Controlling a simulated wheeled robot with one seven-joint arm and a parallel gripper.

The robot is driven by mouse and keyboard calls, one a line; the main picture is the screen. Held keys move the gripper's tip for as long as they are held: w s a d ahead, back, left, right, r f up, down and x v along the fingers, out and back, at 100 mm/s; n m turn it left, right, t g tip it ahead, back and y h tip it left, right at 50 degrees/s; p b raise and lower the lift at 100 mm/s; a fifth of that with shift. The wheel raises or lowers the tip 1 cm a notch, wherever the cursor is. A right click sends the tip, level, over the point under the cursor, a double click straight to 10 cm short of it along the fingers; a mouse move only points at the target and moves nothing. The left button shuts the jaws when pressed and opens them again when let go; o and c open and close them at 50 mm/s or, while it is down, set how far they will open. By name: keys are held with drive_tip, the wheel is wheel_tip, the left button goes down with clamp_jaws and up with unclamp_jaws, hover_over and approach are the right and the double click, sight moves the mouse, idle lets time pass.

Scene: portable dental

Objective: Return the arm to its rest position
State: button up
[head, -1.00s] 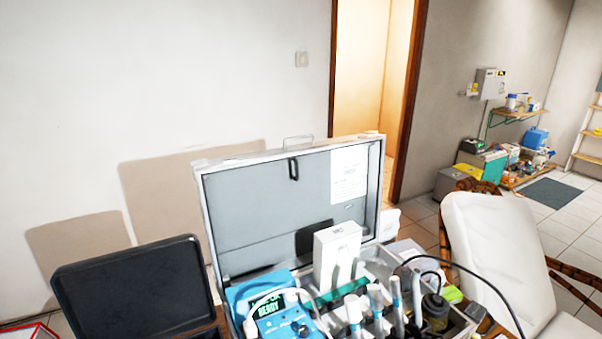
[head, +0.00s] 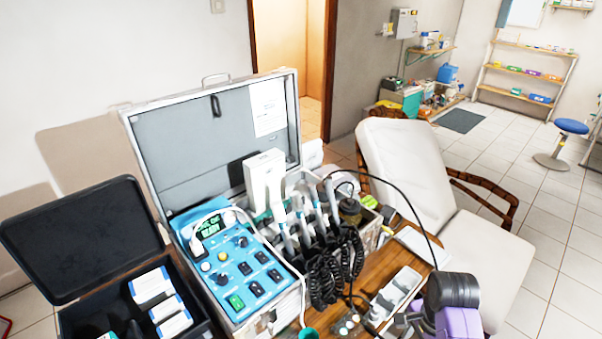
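Dark grey and purple parts of my arm show at the bottom right in the head view, in front of the white chair and by the right end of the wooden table (head: 385,257). Smaller dark parts at their left may belong to my gripper (head: 408,322), but the frame edge cuts them off. I cannot make out its fingertips, or whether it holds anything.
An open metal case (head: 212,130) with a blue control unit (head: 237,268) and corded handpieces stands on the table. A black open box (head: 82,238) is at left.

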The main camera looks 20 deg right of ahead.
drive_tip(key=w+d+r+n+t+h, duration=0.3)
drive_tip(key=w+r+n+t+h, duration=0.15)
drive_tip(key=w+n+t, duration=0.35)
drive_tip(key=s+a+r+n+t+b, duration=0.3)
drive_tip(key=s+a+r+n+t, duration=0.4)
drive_tip(key=a, duration=0.5)
drive_tip(key=s+a+r+n+y, duration=0.1)
drive_tip(key=s+a, duration=0.2)
drive_tip(key=s, duration=0.3)
drive_tip(key=s+a+r+n+y+b, duration=0.1)
drive_tip(key=s+a+r+y, duration=0.1)
drive_tip(key=s, duration=0.5)
drive_tip(key=s+a+r+n+y+b, duration=0.1)
drive_tip(key=s+a+n, duration=0.1)
drive_tip(key=s+a, duration=0.3)
drive_tip(key=shift+v, duration=0.9)
drive_tip(key=shift+d+y, duration=0.1)
drive_tip(key=shift+y, duration=0.15)
